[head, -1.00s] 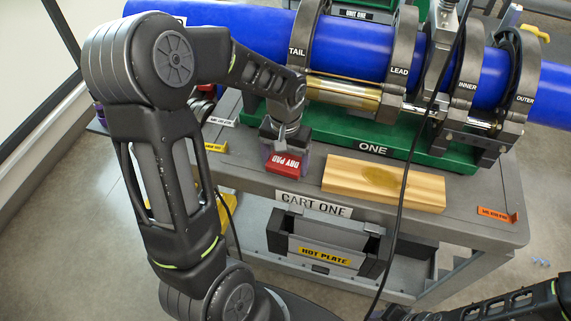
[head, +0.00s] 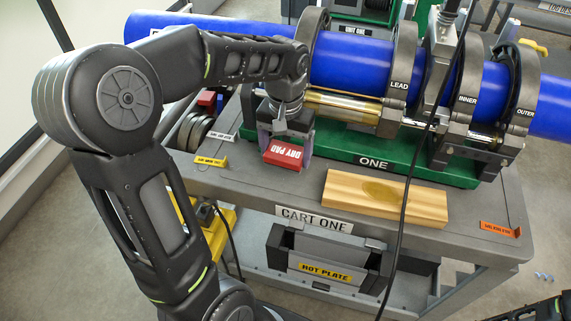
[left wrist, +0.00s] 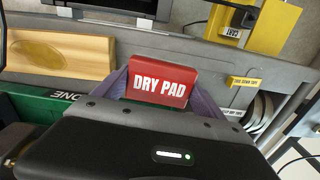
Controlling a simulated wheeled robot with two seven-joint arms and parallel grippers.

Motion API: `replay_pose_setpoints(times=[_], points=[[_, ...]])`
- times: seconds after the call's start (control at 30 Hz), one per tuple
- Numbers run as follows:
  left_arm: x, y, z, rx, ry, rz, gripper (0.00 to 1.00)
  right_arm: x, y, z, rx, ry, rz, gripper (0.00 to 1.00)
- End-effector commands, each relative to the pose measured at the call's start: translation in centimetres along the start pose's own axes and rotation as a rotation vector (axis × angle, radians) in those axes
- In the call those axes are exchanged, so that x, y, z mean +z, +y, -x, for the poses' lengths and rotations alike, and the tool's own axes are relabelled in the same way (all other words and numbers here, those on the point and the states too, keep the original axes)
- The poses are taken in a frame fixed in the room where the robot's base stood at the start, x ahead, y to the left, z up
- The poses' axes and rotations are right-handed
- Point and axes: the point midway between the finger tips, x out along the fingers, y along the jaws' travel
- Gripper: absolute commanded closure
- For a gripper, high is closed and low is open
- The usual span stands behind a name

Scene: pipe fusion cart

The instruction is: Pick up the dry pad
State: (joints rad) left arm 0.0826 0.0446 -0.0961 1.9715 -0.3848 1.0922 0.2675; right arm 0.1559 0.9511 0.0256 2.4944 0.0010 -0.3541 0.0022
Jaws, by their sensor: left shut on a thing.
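The dry pad is a red block with white "DRY PAD" lettering (head: 283,153). In the head view it is at the left end of the cart top, in front of the green base. My left gripper (head: 285,140) is shut on the dry pad, with a finger on each side of it. In the left wrist view the dry pad (left wrist: 161,82) sits between the two purple-grey fingers (left wrist: 160,92). I cannot tell whether the pad touches the cart top. My right gripper is not in view; only part of my right arm shows at the bottom right corner.
A wooden board (head: 385,200) with a darker oval lies on the cart top (head: 470,215). Blue pipe (head: 350,62) sits in grey clamps behind, above the green base (head: 450,170). A black cable (head: 405,200) hangs across the front. A yellow label (head: 211,161) stands at left.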

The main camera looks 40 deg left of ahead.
Motion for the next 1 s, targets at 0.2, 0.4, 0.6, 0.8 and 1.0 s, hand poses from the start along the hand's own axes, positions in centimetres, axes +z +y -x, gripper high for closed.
replay_pose_setpoints(times=[0.2, 0.4, 0.6, 0.8, 1.0], points=[[0.02, -0.01, 0.7, 0.0, -0.001, 0.0, 0.59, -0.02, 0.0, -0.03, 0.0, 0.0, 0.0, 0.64], [0.02, -0.01, 0.67, 0.0, -0.001, 0.0, 0.59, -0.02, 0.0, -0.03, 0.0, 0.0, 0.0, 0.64], [0.02, -0.02, 0.65, 0.0, -0.001, 0.0, 0.59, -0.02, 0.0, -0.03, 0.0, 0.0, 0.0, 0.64], [0.02, -0.02, 0.64, 0.0, -0.001, 0.0, 0.31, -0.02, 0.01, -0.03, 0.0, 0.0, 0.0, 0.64], [0.01, -0.02, 0.64, 0.0, -0.001, 0.0, 0.48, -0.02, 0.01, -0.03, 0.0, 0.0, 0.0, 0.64]])
